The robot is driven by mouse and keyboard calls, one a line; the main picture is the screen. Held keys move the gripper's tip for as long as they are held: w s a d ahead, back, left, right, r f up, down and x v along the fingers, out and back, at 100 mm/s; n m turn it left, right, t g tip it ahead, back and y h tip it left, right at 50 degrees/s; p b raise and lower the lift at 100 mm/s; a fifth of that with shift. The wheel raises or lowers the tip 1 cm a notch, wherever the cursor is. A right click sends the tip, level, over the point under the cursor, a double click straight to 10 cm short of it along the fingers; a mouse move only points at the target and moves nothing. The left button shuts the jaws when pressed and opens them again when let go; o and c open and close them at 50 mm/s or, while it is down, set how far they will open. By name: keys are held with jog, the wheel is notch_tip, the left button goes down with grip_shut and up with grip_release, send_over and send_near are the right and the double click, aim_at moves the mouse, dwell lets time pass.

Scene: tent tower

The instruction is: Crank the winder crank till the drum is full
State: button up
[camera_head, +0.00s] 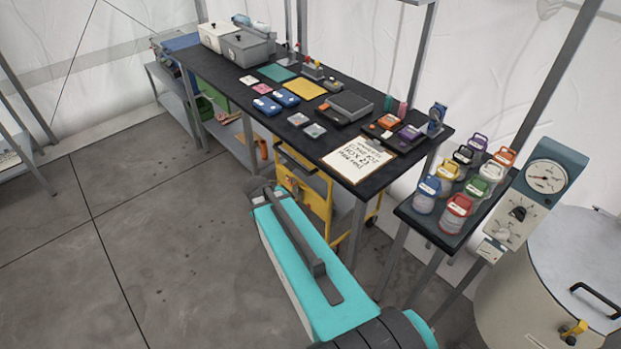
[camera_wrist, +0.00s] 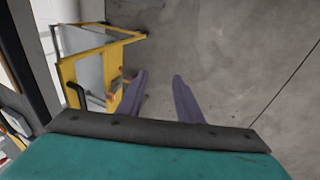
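A small blue device with a round part (camera_head: 437,115) stands at the right corner of the black-topped table (camera_head: 392,163) in the head view. It may be the winder, but it is too small to make out a crank or how full a drum is. No winder shows in the wrist view. My gripper (camera_wrist: 159,76) is open and empty in the wrist view, with its two fingers apart above the grey floor. In the head view my teal arm reaches out low in front of the table, well away from the blue device.
A yellow cart (camera_head: 318,198) stands under the table; it also shows in the wrist view (camera_wrist: 125,42). A clipboard (camera_head: 358,158) lies near the table's front edge. Several colour-lidded jars (camera_head: 456,213) and a large drum-shaped vessel (camera_head: 565,262) are at right. The floor (camera_head: 150,240) at left is clear.

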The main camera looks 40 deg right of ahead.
jog(key=s+a+f+g+y+b, duration=0.1)
jog(key=s+a+f+g+b, duration=0.1)
jog(key=s+a+f, duration=0.4)
jog(key=s+a+f+m+g+y+b, duration=0.1)
jog(key=s+a+f, duration=0.5)
jog(key=s+f, duration=0.6)
jog(key=s+a+f+g+y+b, duration=0.1)
jog(key=s+a+f+g+b, duration=0.2)
jog(key=s+a+f, duration=0.4)
jog(key=s+f+g, duration=0.1)
jog(key=s+f, duration=0.1)
jog(key=s, duration=0.2)
jog(key=shift+s+b, duration=0.35)
jog(key=shift+s, duration=0.05)
